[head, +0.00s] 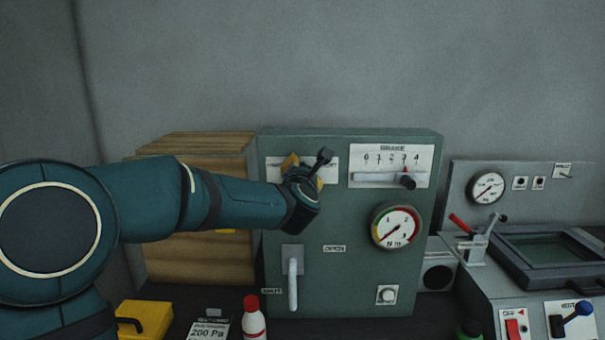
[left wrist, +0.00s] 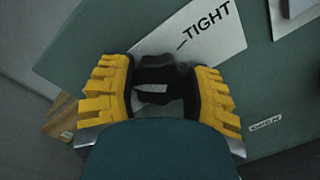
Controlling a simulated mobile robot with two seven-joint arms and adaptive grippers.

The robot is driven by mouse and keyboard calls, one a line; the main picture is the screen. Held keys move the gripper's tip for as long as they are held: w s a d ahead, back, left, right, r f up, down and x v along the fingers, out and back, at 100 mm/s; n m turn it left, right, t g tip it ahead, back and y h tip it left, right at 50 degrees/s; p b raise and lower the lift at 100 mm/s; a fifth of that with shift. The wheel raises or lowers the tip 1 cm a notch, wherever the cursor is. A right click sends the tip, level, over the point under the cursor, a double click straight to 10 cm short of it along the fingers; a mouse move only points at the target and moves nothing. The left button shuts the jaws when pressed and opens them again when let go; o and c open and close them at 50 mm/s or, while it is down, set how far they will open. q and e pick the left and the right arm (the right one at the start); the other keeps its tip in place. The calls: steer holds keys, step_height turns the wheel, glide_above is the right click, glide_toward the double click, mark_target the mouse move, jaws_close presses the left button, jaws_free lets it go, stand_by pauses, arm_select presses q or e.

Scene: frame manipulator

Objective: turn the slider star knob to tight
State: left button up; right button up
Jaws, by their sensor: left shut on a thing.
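The black star knob (left wrist: 155,72) is in the middle of the left wrist view, in front of a white label plate (left wrist: 205,30) that reads "TIGHT" to its upper right. My left gripper (left wrist: 163,92) has its yellow fingers on either side of the knob and is shut on it. In the head view my left gripper (head: 302,174) is at the upper left of the green panel (head: 345,275), in front of the label plate, and the knob is mostly hidden behind it. My right gripper is not in view.
Right of my gripper is a brake scale with a slider handle (head: 405,181). A round gauge (head: 397,227) and a white lever (head: 292,283) are lower on the panel. A wooden crate (head: 195,255) is behind my arm. A red-capped bottle (head: 253,320) stands in front.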

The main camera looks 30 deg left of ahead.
arm_select(q)
steer(key=m, duration=0.2)
steer(key=shift+r+m+p, duration=0.2)
steer(key=shift+m+p, duration=0.2)
steer(key=m+p, duration=0.1)
steer(key=m, duration=0.2)
steer(key=shift+m+g+p, duration=0.4)
steer(key=shift+m+p, duration=0.25)
steer(key=shift+m, duration=0.35)
steer(key=m+p, duration=0.1)
steer(key=m, duration=0.2)
steer(key=shift+y+p, duration=0.3)
steer(key=shift+p, duration=0.1)
steer(key=m+p, duration=0.1)
steer(key=m, duration=0.2)
steer(key=shift+m+y+p, duration=0.3)
steer(key=shift+p, duration=0.1)
steer(key=m+p, duration=0.1)
steer(key=m, duration=0.2)
steer(key=shift+f+m+p, duration=0.15)
steer(key=shift+m+p, duration=0.15)
steer(key=shift+p, duration=0.1)
steer(key=m+p, duration=0.1)
steer(key=m, duration=0.2)
steer(key=shift+f+y+p, duration=0.15)
steer(key=shift+y+p, duration=0.15)
steer(key=shift+f+m, duration=0.1)
steer(key=shift+m, duration=0.7)
steer(key=shift+f, duration=0.1)
